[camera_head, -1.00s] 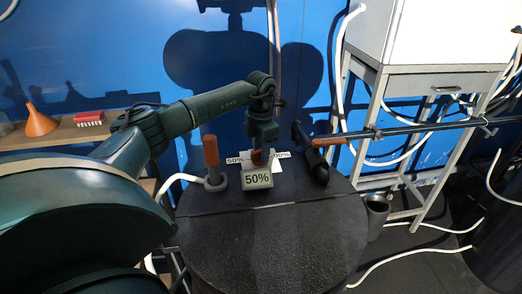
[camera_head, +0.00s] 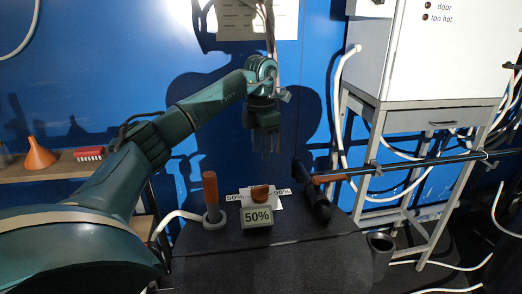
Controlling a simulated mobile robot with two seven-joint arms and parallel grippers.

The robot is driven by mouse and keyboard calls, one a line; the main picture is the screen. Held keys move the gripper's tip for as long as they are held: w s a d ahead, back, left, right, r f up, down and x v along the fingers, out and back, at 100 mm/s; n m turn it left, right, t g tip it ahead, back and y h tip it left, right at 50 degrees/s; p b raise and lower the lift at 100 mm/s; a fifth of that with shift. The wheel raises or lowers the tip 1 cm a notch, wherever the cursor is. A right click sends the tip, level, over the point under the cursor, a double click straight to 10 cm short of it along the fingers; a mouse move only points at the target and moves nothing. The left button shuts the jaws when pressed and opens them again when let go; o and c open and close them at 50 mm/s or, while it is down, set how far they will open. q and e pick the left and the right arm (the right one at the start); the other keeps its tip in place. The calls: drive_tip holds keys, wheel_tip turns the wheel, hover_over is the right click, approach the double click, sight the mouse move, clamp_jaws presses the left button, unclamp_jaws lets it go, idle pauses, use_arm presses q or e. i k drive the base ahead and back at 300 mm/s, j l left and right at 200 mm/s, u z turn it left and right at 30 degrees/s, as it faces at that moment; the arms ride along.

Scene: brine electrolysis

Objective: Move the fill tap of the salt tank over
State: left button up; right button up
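The salt tank has a round dark top (camera_head: 300,262). An upright orange handle (camera_head: 210,189) stands in a grey ring on its left, with a white hose beside it. A low orange knob (camera_head: 259,192) sits behind a grey display (camera_head: 257,215) reading 50%, between labels 50% and 90%. At the right, an orange handle (camera_head: 330,177) lies level by a dark tap body (camera_head: 312,196). I cannot tell which handle is the fill tap. My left gripper (camera_head: 266,153) points down above the knob, apart from it. Its dark fingers blur into the shadow. My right gripper is out of view.
A white cabinet on a grey stand (camera_head: 430,104) stands at the right, with pipes and white hoses around it. A shelf (camera_head: 62,172) at the left holds an orange funnel (camera_head: 39,154) and a red and white box (camera_head: 90,153). A blue wall closes the back.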

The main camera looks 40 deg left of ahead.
sight(318, 179)
drive_tip(key=k+l, duration=0.75)
drive_tip(key=l, duration=0.2)
